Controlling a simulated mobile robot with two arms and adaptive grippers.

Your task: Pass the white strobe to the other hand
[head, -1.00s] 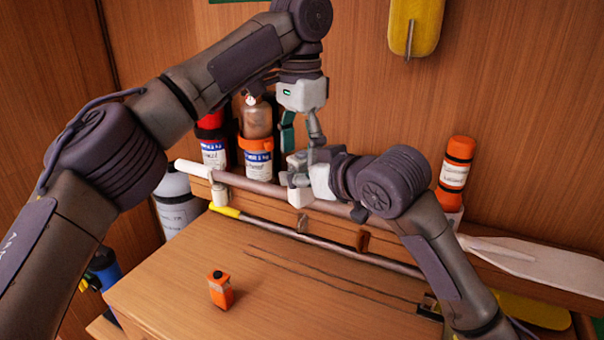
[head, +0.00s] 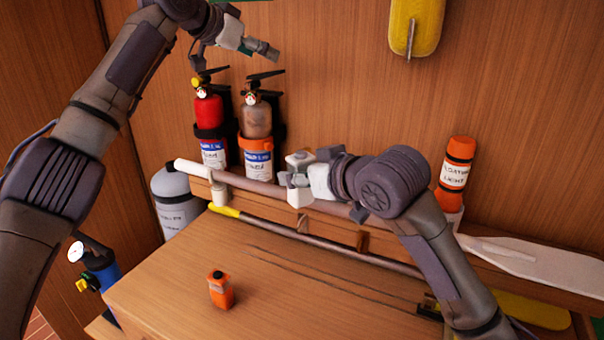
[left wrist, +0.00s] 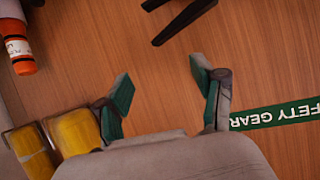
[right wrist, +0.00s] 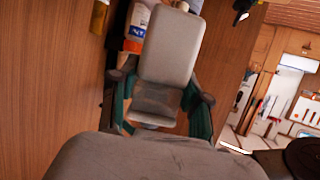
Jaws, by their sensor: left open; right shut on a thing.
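The white strobe (right wrist: 168,50) is a pale box, and it stands between the fingers of my right gripper (right wrist: 160,108) in the right wrist view. That gripper is shut on it. In the head view my right gripper (head: 294,180) is over the wooden ledge, in front of the oar, and the strobe is hard to tell from the pale gripper parts. My left gripper (head: 264,49) is up high at the left, above the fire extinguishers and apart from the strobe. In the left wrist view my left gripper (left wrist: 160,78) is open, with nothing between its fingers.
A red extinguisher (head: 209,110) and a brown one (head: 256,120) stand at the wall below my left gripper. An oar (head: 535,263) lies along the ledge. An orange box (head: 220,291) stands on the wooden top (head: 160,290). An orange light (head: 455,175) stands right.

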